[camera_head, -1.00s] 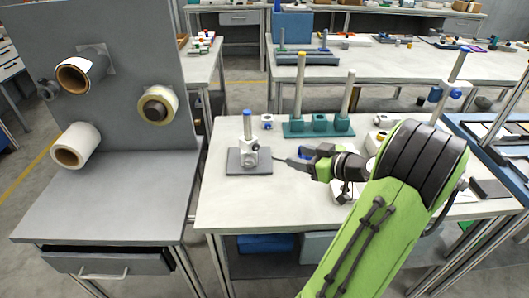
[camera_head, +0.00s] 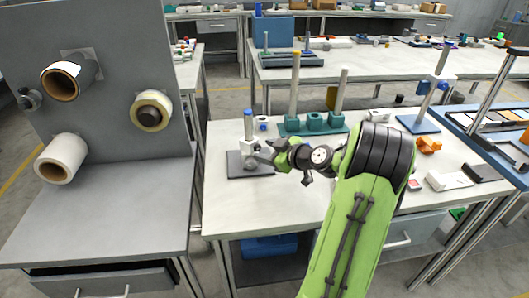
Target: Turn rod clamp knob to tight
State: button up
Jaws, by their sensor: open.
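The rod stands on a dark square base plate (camera_head: 236,167) at the left of the white table. My gripper (camera_head: 259,157) is just right of the clamp, reaching toward it from the right, with its fingers close to the clamp's lower right side. The gripper is open. The clamp's knob is not clearly visible; the fingers cover that part, and I cannot tell whether they touch it.
A green rack (camera_head: 312,124) with two upright rods stands behind. A small white and blue part (camera_head: 262,122) lies near it. A blue-based stand (camera_head: 418,124) and small orange parts (camera_head: 428,145) are at right. A grey panel with rolls (camera_head: 62,158) stands left. The front tabletop is clear.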

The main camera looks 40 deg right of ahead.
jog(key=shift+w+f, duration=0.25)
jog(key=shift+w, duration=0.45)
jog(key=shift+c, duration=0.5)
grip_shut()
jog(key=m+p, duration=0.1)
jog(key=m+y+p, duration=0.2)
jog(key=p, duration=0.1)
jog(key=shift+d+r, duration=0.15)
jog(key=shift+d, duration=0.1)
jog(key=m+y+p, duration=0.2)
jog(key=m+p, duration=0.1)
jog(key=shift+d+g, duration=0.15)
jog(key=shift+g, duration=0.15)
jog(key=shift+f+y+p, duration=0.2)
jog(key=shift+y+p, duration=0.1)
